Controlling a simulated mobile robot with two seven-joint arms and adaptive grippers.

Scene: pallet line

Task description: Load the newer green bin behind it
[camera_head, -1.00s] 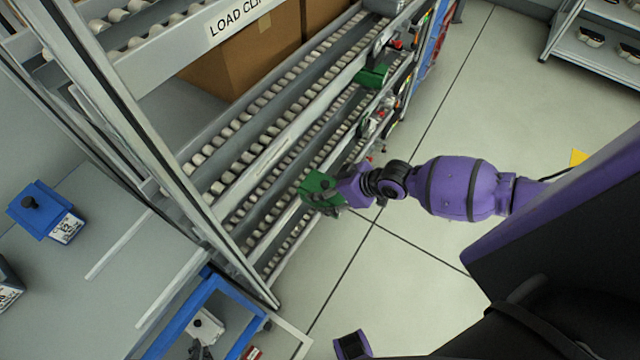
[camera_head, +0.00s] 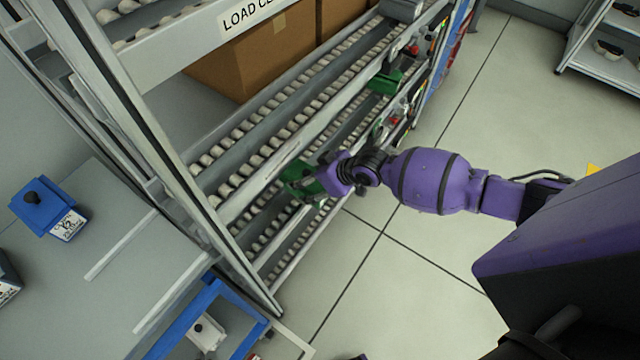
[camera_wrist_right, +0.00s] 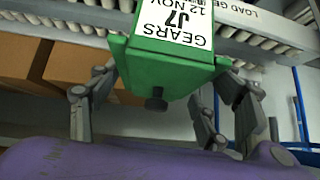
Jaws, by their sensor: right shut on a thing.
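A green bin (camera_head: 298,182) is held by my right gripper (camera_head: 318,180) at the front of the rack's lower roller lanes, partly over them. I cannot tell whether it touches the rollers. In the right wrist view the bin (camera_wrist_right: 158,72) shows a white label reading GEARS, J7, 12 NOV, upside down, and a dark knob. The right gripper's fingers (camera_wrist_right: 155,100) are on both sides of it. Another green bin (camera_head: 385,80) sits further along the rack among other bins; its label is not readable. My left gripper is not in view.
The roller rack (camera_head: 250,205) has an upper beam with a LOAD sign (camera_head: 250,17) and cardboard boxes (camera_head: 265,55). A blue bin (camera_head: 45,207) stands on the grey table (camera_head: 85,165) at left. A blue frame (camera_head: 190,315) is at bottom left.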

